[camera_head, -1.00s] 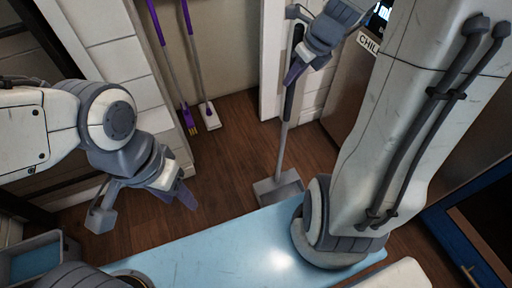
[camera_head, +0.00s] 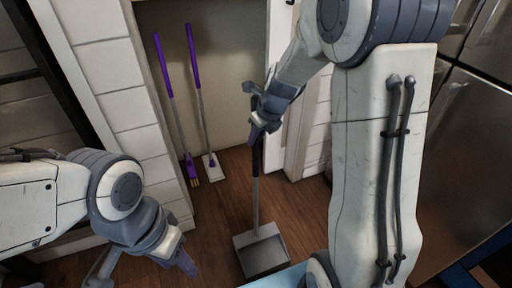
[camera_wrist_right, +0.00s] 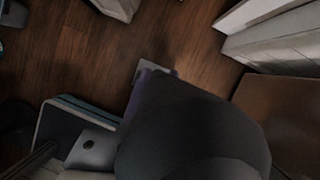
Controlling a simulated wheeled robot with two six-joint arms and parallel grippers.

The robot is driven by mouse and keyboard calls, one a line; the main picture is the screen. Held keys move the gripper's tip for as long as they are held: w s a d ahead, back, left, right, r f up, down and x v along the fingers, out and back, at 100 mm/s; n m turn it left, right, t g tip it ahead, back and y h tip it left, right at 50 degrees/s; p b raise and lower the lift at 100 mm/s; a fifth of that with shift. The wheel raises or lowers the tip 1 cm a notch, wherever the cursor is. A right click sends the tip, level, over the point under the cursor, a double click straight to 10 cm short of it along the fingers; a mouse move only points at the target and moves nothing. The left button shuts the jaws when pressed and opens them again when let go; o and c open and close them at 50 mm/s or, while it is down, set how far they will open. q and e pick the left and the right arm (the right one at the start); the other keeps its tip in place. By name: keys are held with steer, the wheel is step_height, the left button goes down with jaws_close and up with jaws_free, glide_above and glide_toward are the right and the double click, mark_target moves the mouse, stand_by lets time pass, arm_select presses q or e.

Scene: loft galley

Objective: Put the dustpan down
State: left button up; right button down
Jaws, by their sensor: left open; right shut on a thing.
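The dustpan (camera_head: 262,252) is a grey pan on a long upright handle with a dark upper part. In the head view it hangs or stands at the wood floor in the middle; I cannot tell whether the pan touches the floor. My right gripper (camera_head: 262,122) is shut on the upper handle. In the right wrist view, a small part of the pan (camera_wrist_right: 146,70) shows past the dark shape that fills the middle. My left gripper (camera_head: 150,268) is open and empty at the lower left, apart from the dustpan.
A purple-handled broom (camera_head: 191,168) and a purple-handled mop (camera_head: 209,160) lean in the alcove at the back. A white wall edge (camera_head: 283,100) stands right of the alcove. Steel cabinets (camera_head: 470,150) are at the right. Wood floor (camera_head: 213,235) is clear left of the pan.

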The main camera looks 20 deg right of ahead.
mark_target(258, 143)
step_height(258, 143, down, 3)
steer(key=shift+f+b, duration=0.1)
steer(key=shift+b, duration=0.65)
steer(key=c, duration=0.7)
jaws_free()
